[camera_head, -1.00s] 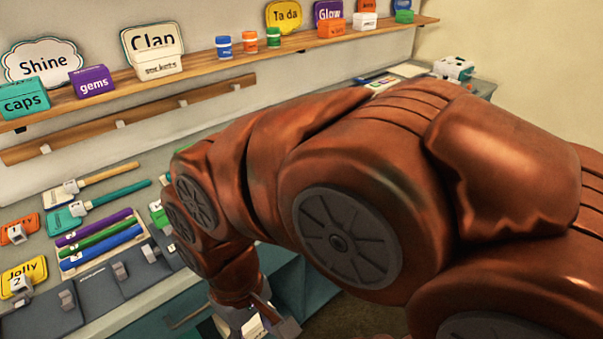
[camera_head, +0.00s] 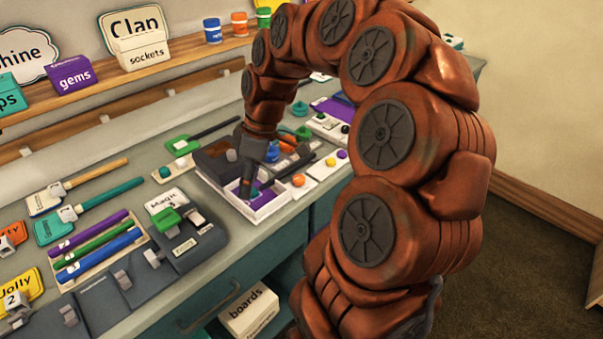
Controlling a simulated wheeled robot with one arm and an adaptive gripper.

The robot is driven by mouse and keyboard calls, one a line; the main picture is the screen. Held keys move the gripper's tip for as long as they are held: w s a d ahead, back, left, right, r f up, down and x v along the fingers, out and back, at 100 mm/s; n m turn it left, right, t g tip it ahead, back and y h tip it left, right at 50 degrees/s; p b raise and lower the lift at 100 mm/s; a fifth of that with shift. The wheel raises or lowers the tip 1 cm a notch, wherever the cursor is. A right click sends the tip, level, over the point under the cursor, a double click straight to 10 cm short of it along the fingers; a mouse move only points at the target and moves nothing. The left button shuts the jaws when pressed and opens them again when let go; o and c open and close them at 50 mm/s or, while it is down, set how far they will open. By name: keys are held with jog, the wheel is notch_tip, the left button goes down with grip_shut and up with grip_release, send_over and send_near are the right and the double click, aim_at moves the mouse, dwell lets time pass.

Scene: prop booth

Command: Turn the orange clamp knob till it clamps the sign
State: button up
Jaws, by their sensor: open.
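A small round orange piece (camera_head: 298,180) sits on a white card on the bench, right of my gripper. I cannot tell whether it is the clamp knob. A longer orange piece (camera_head: 287,143) lies behind it, partly hidden by my arm. My gripper (camera_head: 246,190) is open and points down at a white tray (camera_head: 268,209) with a purple inside. I cannot tell whether a finger touches anything there. A dark grey fixture (camera_head: 195,245) with a green block (camera_head: 165,219) stands left of the tray, with a white lettered sign (camera_head: 166,200) at its back.
Purple, green and blue rods lie in a holder (camera_head: 100,244) at the left. A shelf (camera_head: 185,50) with signs, boxes and jars runs along the wall. A "boards" box (camera_head: 250,309) sits below the bench.

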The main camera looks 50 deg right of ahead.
jog(key=w+d+f+t, duration=0.1)
jog(key=w+d+f, duration=0.1)
jog(key=d, duration=1.1)
jog(key=n+t, duration=0.1)
send_near(300, 178)
jog(key=f, duration=0.1)
jog(key=shift+p+x, duration=1.45)
jog(key=shift+x, duration=2.45)
jog(key=shift+w, duration=0.15)
jog(key=shift+c, duration=0.4)
grip_shut()
